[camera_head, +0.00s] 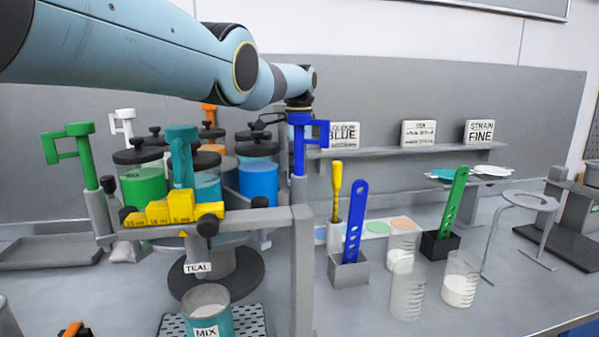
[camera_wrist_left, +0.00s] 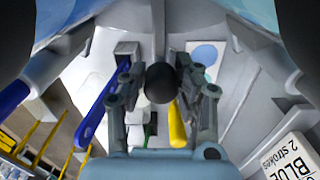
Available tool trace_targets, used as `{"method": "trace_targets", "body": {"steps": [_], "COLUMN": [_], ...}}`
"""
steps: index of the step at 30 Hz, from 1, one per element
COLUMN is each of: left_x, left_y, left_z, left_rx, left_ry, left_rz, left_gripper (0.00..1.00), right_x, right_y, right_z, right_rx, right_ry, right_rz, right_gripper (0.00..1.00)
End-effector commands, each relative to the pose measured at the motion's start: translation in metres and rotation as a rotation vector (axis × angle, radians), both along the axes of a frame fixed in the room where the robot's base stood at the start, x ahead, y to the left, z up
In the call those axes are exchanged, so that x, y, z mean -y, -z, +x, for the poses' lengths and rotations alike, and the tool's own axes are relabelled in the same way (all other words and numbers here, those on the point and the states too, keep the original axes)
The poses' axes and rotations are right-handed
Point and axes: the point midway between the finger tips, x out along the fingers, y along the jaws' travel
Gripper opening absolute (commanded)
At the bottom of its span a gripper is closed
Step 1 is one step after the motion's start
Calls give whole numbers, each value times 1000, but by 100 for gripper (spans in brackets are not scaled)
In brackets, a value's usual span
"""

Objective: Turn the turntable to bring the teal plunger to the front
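The teal plunger (camera_head: 182,150) stands upright behind the yellow stepped block, at the front of the canister group. The green plunger (camera_head: 85,155) is left of it, the blue plunger (camera_head: 299,150) right. Canisters with black-knobbed lids, green (camera_head: 145,187), teal (camera_head: 207,186) and blue (camera_head: 259,180), are grouped on the turntable, which is mostly hidden. My left gripper (camera_head: 299,103) is above and behind the blue plunger. In the left wrist view its fingers (camera_wrist_left: 165,95) are apart, with a black ball knob (camera_wrist_left: 161,83) showing between them; contact is unclear. My right gripper is out of view.
A grey post (camera_head: 302,270) and bar frame the station. A MIX beaker (camera_head: 207,310) stands below the TEAL label (camera_head: 198,267). Blue (camera_head: 354,225) and green (camera_head: 452,205) slotted paddles and clear beakers (camera_head: 408,290) stand right. Cards line the back shelf (camera_head: 400,150).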

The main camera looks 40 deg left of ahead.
Motion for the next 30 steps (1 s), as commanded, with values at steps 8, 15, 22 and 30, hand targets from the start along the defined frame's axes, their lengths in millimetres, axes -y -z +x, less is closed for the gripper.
{"method": "trace_targets", "body": {"steps": [8, 15, 22, 30], "left_x": [-2, -2, -1, 0], "left_y": [0, -7, -52, -104], "left_z": [-1, 1, 1, 1], "left_rx": [0, 4, 3, -1], "left_ry": [-2, -1, 1, 1], "left_rz": [4, 5, 3, 0], "left_gripper": [51, 51, 51, 51], "right_x": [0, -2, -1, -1], "right_y": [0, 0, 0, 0], "right_z": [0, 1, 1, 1], "right_rx": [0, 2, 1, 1], "right_ry": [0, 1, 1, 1], "right_rz": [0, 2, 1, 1], "right_gripper": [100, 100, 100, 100]}}
